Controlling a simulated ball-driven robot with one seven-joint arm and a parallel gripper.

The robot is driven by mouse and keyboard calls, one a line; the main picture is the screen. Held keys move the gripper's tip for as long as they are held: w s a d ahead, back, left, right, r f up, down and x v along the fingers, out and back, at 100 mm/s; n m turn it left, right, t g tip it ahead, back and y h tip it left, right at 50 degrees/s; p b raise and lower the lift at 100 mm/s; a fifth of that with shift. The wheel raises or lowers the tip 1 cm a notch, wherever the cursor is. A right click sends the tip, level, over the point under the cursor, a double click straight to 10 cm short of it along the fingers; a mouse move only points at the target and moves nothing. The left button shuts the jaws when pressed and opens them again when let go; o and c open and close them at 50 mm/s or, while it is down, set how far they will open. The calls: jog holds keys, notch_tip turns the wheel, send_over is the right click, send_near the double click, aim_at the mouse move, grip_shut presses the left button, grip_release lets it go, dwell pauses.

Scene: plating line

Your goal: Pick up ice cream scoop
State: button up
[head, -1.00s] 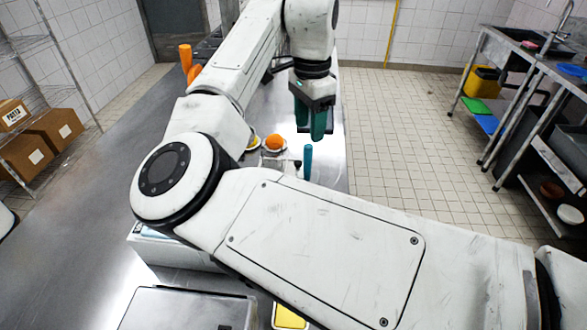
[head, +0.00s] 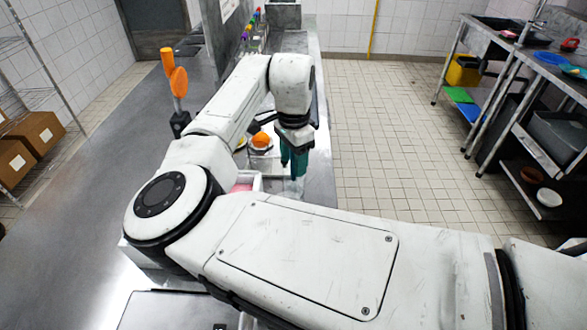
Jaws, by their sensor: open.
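My gripper (head: 293,168) has teal fingers and points down over the right side of the steel counter (head: 318,178). It is open. I cannot clearly make out the ice cream scoop now. The upright teal handle that stood below the gripper earlier is not distinct from the teal fingers, which overlap that spot. A white-rimmed container with pink contents (head: 243,186) sits just left of the gripper, partly hidden by my arm.
An orange round item on a small plate (head: 261,141) is close left of the gripper. Orange discs on a stand (head: 179,82) and several coloured-top bottles (head: 251,30) are farther back. Tiled floor (head: 385,120) lies open to the right, before a steel sink table (head: 500,55).

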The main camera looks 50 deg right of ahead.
grip_shut()
dwell(0.5)
